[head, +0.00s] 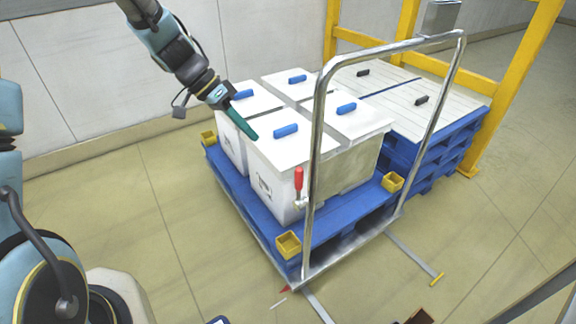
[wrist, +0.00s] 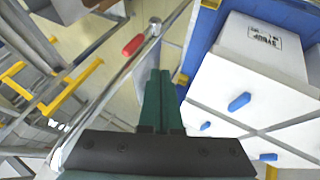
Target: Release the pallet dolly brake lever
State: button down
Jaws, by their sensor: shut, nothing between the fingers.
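The brake lever has a red handle (head: 298,179) and is mounted on the near upright of the dolly's metal push handle (head: 316,130). In the head view the red handle stands upright. It also shows in the wrist view as a red grip (wrist: 133,45) beside the metal tube. The dolly carries a blue pallet (head: 345,212). My gripper (head: 248,133) has green fingers, shut and empty, over the white boxes, up and left of the lever. In the wrist view the fingertips (wrist: 158,75) point toward the tube, apart from the red grip.
Several white boxes (head: 290,152) with blue handles stand on the pallet. Yellow corner cups (head: 288,245) sit at its corners. Stacked blue pallets (head: 455,135) and a yellow frame (head: 512,75) are behind at the right. Floor is open at the left and front.

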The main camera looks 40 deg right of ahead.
jog(key=p, duration=0.2)
send_near(301, 188)
jog(key=shift+d+f, duration=1.6)
jog(key=shift+f, duration=0.25)
jog(key=shift+w, duration=0.2)
jog(key=shift+s+d+b, duration=0.1)
jog(key=shift+b, duration=0.25)
